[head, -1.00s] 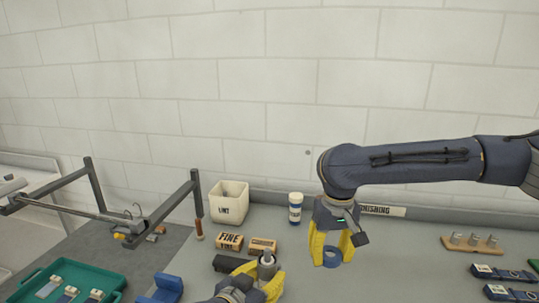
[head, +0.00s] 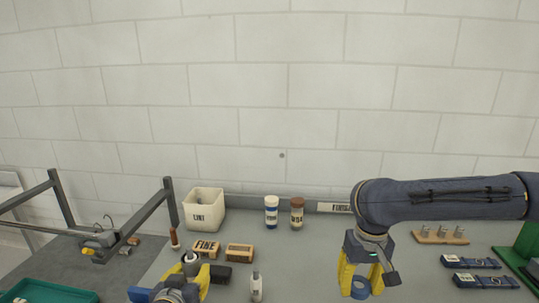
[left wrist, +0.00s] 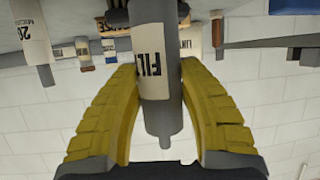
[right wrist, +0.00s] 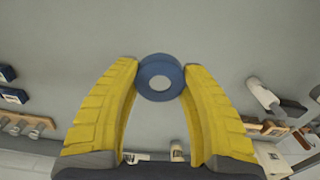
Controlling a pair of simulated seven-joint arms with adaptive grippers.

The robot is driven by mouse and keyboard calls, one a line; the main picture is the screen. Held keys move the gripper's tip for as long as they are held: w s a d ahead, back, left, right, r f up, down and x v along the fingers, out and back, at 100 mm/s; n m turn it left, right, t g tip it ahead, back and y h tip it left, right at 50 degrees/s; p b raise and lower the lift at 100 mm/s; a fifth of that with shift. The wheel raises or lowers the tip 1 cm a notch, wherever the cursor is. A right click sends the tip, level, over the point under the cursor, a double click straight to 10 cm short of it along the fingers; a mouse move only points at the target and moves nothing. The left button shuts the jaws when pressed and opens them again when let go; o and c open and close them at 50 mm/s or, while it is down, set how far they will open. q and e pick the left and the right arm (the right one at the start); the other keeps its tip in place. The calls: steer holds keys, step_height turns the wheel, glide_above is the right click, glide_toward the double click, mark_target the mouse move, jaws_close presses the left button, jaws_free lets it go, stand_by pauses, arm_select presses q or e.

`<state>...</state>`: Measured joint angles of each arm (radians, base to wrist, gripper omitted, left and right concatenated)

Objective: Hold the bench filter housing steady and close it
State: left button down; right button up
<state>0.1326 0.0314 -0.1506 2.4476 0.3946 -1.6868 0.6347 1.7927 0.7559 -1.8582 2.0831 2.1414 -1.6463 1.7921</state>
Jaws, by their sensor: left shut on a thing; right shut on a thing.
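My left gripper (head: 190,278) is shut on the grey filter housing (left wrist: 152,60), whose label reads "FIL" in the left wrist view. The housing's pale tip (head: 191,257) shows between the yellow fingers in the head view; the rest is hidden there. My right gripper (head: 360,282) is shut on a blue ring-shaped cap (right wrist: 161,78) with a pale centre, held at its fingertips. The cap also shows in the head view (head: 359,289), well to the right of the housing and apart from it.
Behind are the LINT bin (head: 204,209), two small boxes (head: 206,248) and two bottles (head: 271,212). Blue devices (head: 485,281) and a wooden rack (head: 440,236) stand at the right. A dark frame (head: 150,218) stands left.

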arm_select(q)
steer(key=d+m+g+h, duration=0.3)
steer(key=d+m+h, duration=0.4)
steer(key=h, duration=0.1)
steer(key=shift+s+d+r+m+h, duration=0.25)
steer(key=shift+s+m+h, duration=0.05)
steer(key=shift+s+m, duration=0.15)
stand_by(0.4)
stand_by(0.5)
arm_select(e)
steer(key=w+a+r+n, duration=0.1)
steer(key=a+r+n, duration=0.1)
steer(key=a, duration=0.9)
steer(key=w+a+r+n, duration=0.1)
steer(key=a+r, duration=0.4)
steer(key=a, duration=0.6)
steer(key=w+a+r+n, duration=0.2)
steer(key=a+r+n, duration=0.2)
steer(key=a, duration=0.7)
steer(key=shift+d+f, duration=0.1)
steer(key=shift+f, duration=0.05)
